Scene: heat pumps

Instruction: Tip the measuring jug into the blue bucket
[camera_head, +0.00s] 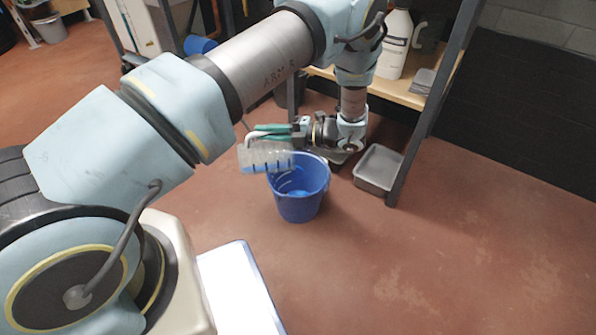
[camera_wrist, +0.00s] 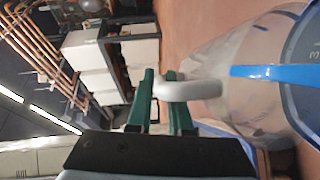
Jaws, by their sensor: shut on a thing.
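The clear measuring jug (camera_head: 262,158) with dark marks lies tilted onto its side, over the left part of the blue bucket's rim. My gripper (camera_head: 256,132), with green fingers, is shut on the jug's pale handle, above the bucket. In the wrist view, the green fingers (camera_wrist: 160,85) close around the white handle (camera_wrist: 190,90), and the clear jug wall (camera_wrist: 235,85) fills the right side with a blue band across it. The blue bucket (camera_head: 300,205) stands upright on the floor. I cannot tell whether the jug holds any liquid, or whether it touches the rim.
A grey metal tray (camera_head: 378,168) lies on the floor right of the bucket, beside a dark shelf post (camera_head: 425,110). A white bottle (camera_head: 396,45) stands on the wooden shelf (camera_head: 400,92). Open reddish floor (camera_head: 440,250) lies in front and to the right.

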